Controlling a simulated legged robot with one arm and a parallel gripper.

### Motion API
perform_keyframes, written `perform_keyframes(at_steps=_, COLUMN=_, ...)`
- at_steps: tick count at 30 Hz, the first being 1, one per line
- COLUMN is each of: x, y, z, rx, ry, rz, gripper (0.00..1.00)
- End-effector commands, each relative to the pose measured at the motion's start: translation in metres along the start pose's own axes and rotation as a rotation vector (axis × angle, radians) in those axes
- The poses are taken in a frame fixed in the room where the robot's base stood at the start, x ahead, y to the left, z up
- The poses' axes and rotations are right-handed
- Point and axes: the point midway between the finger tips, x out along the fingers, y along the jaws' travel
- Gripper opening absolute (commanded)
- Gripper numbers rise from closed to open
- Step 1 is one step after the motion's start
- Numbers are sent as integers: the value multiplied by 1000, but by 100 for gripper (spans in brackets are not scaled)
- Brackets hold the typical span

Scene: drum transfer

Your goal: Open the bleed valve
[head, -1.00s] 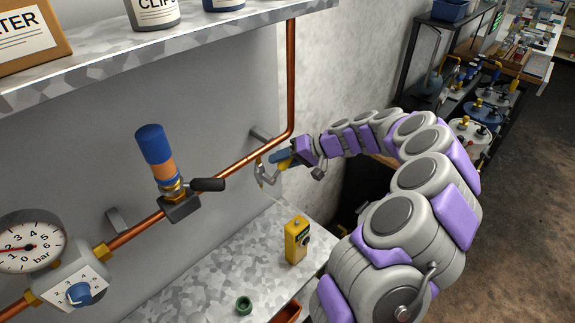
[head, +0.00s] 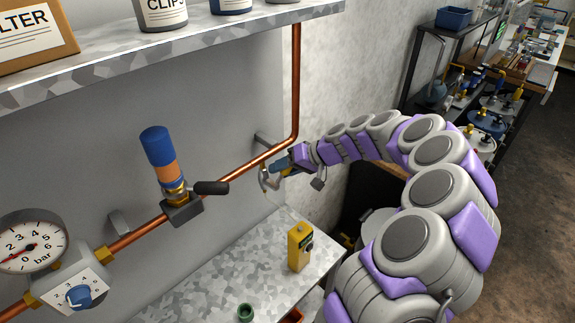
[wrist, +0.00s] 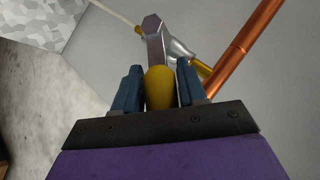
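The bleed valve (wrist: 178,48) is a small grey metal fitting with a brass-coloured stem, beside the copper pipe near its upward bend. Its grey lever ends in a yellow handle (wrist: 160,88). In the wrist view the handle lies between the two blue fingers of my gripper (wrist: 159,84), which appear to touch both its sides. A pale thin tube leads off from the valve. In the head view my gripper (head: 283,167) is at the valve (head: 264,178), below the pipe; the handle is mostly hidden there.
A yellow device (head: 299,246) stands on the metal bench (head: 215,275). A shelf (head: 165,50) overhangs above.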

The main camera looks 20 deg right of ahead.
Motion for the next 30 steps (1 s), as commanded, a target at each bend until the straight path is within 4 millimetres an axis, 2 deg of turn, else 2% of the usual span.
perform_keyframes(at_steps=3, x=-1, y=-1, z=-2, rx=1, ry=4, rz=-4, gripper=57)
perform_keyframes(at_steps=22, x=-12, y=4, z=-8, rx=3, ry=20, rz=-4, gripper=57)
perform_keyframes(at_steps=26, x=-27, y=4, z=-9, rx=4, ry=25, rz=-3, gripper=57)
perform_keyframes(at_steps=30, x=-55, y=3, z=-9, rx=3, ry=23, rz=-4, gripper=57)
